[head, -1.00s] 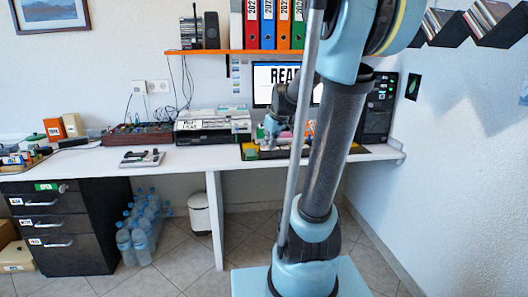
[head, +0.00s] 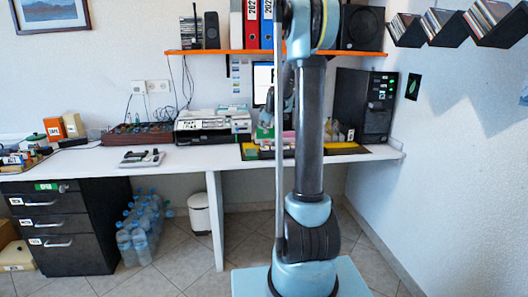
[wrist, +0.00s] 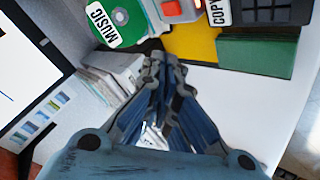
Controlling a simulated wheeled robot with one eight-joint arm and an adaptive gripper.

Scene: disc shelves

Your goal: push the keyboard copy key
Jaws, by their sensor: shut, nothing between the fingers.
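In the wrist view my gripper (wrist: 160,68) is shut and empty, with its fingertips pointing to the top of the picture. A white label reading COPY (wrist: 218,12) shows at the top edge, to the right of and beyond the fingertips. The fingertips are apart from both. In the head view my arm hides much of this desk area, and the fingertips cannot be made out.
A green MUSIC disc (wrist: 118,18) and a red-orange item with a grey top (wrist: 180,8) lie near the fingertips. A monitor (wrist: 22,72) stands left, by stacked papers (wrist: 110,72). White desk (wrist: 245,110) is bare at right. An orange shelf (head: 225,52) hangs above.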

